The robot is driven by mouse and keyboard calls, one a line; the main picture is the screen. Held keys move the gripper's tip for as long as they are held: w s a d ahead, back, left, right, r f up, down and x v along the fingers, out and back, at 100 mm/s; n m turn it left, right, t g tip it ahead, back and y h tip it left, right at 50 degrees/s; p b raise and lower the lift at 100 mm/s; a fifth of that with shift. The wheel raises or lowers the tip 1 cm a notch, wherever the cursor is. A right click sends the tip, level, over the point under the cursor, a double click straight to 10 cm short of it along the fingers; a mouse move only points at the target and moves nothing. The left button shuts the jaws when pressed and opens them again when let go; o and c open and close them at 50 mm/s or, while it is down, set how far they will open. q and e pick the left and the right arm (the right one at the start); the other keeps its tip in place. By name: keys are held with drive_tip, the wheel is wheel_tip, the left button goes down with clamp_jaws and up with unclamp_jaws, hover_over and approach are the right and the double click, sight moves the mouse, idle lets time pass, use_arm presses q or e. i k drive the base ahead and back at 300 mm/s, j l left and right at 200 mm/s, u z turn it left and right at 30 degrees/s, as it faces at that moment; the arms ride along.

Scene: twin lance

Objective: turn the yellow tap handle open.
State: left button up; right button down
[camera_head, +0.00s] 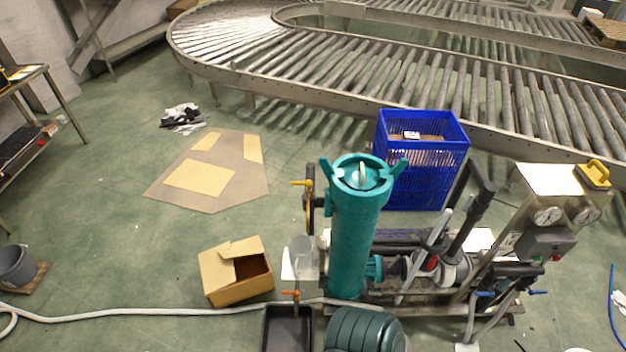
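A small yellow tap handle (301,183) sits at the upper left of the teal upright cylinder (350,240). It lies roughly level and points left from a dark vertical pipe (310,210). A second, orange handle (290,292) shows lower down, above a black tray (288,330). Neither of my grippers is in view, and nothing of mine touches the handles.
A clear cup-like vessel (300,248) is beside the cylinder. A blue crate (425,165) stands behind it; an open cardboard box (236,272) is left. A white hose (140,312) crosses the floor. A gauge panel (552,205) stands right.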

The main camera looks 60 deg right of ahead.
sight(308, 183)
drive_tip(key=i+l+z, duration=0.1)
drive_tip(key=z, duration=0.35)
drive_tip(key=i+z, duration=0.2)
drive_tip(key=z, duration=0.25)
drive_tip(key=i+z, duration=0.15)
drive_tip(key=z, duration=0.3)
drive_tip(key=i+j+z, duration=0.1)
drive_tip(key=z, duration=0.35)
drive_tip(key=i+j, duration=0.05)
